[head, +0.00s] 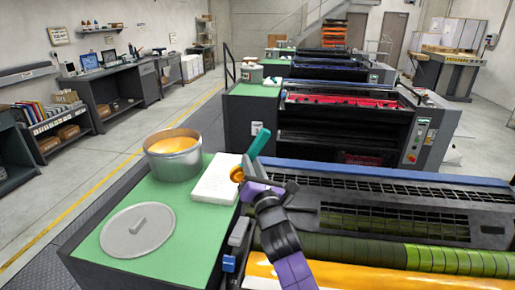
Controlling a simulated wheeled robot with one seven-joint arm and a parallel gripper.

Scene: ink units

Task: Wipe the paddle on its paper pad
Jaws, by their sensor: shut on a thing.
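The paddle (255,148) has a teal part that points up and to the right, with orange-yellow ink (237,174) at its lower left. My gripper (246,181) is shut on the paddle and holds it tilted at the right edge of the paper pad. The white paper pad (212,182) lies on the green bench top (173,209). The paddle's inked end overlaps the pad's right side in the picture; I cannot tell whether it touches. My gripper's fingers are small and partly hidden by my wrist.
An open metal tin of orange ink (173,155) stands left of the pad. Its round grey lid (138,228) lies nearer on the bench. The press (400,215) with its rollers lies close on the right, under my arm. Bare green surface shows between lid and pad.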

